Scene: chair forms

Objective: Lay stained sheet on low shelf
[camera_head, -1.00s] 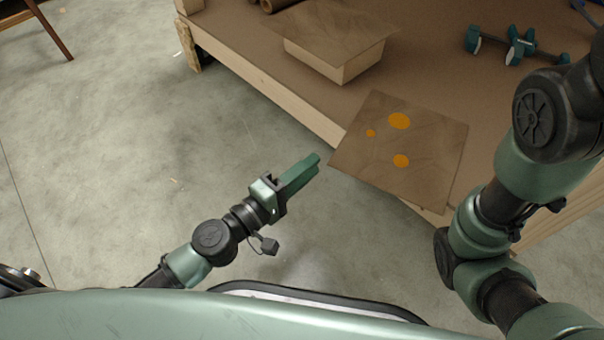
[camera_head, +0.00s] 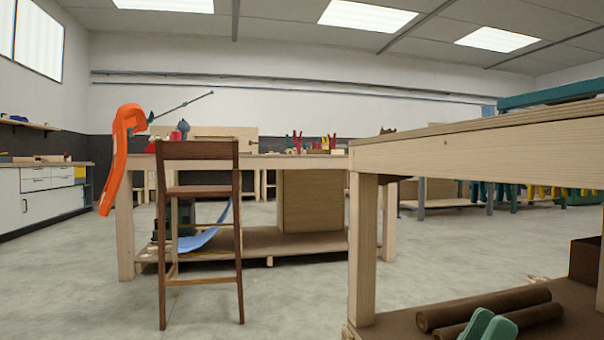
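The stained sheet is out of view now.
Brown rolls (camera_head: 485,309) lie on the low shelf. The near table (camera_head: 470,152) stands above it on a thick leg (camera_head: 362,250). A wooden chair (camera_head: 200,190) stands before a far workbench (camera_head: 300,163). The concrete floor (camera_head: 300,300) between is clear.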

